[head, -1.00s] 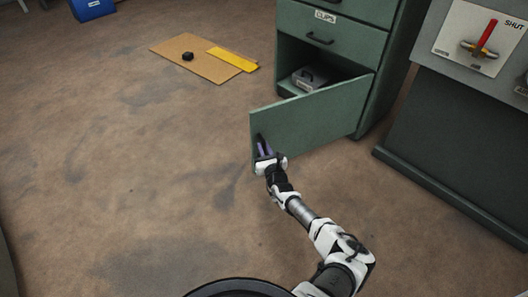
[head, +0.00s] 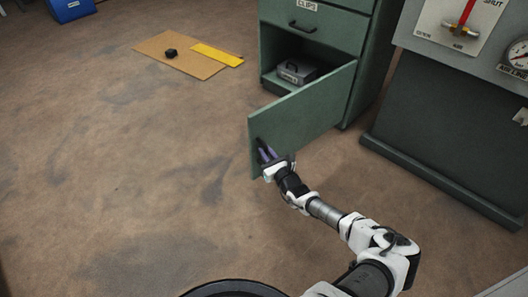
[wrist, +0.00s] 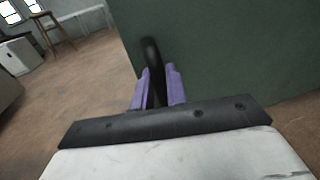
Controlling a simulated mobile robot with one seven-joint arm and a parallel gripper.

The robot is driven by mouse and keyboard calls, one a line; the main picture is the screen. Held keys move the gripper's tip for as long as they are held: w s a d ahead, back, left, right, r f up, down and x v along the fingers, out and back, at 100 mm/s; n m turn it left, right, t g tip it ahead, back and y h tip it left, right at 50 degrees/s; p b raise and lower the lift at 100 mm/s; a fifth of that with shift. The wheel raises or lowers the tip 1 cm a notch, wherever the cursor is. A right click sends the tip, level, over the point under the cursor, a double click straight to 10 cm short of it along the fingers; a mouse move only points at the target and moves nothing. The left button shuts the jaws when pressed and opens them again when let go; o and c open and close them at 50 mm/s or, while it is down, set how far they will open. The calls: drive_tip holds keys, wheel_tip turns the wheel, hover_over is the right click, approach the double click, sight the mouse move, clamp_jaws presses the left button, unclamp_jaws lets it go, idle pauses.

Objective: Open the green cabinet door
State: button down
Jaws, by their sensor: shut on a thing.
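The green cabinet door (head: 308,112) stands swung well out from the green cabinet (head: 375,50), at its lower compartment. The door's outer face fills the right of the wrist view (wrist: 235,60). Its black handle (wrist: 150,58) sits near the door's free edge. My gripper (head: 265,152) is at that handle, its purple fingers (wrist: 174,88) on both sides of it and shut on it. In the head view the fingers and my wrist hide most of the handle.
A grey box with a handle (head: 297,72) sits inside the open compartment. A drawer labelled "CLIPS" (head: 325,25) is above. A dark panel stand (head: 450,120) is at right. A cardboard sheet (head: 180,62) lies on the floor behind left. Floor left of the door is clear.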

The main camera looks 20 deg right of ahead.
drive_tip(key=shift+d+r, duration=0.2)
drive_tip(key=shift+d, duration=0.35)
drive_tip(key=c, duration=1.5)
unclamp_jaws()
drive_tip(key=shift+a+f, duration=0.1)
drive_tip(key=shift+a, duration=0.1)
drive_tip(key=p+v, duration=0.2)
drive_tip(key=v, duration=1.2)
drive_tip(key=shift+p, duration=0.4)
drive_tip(key=shift+w, duration=0.1)
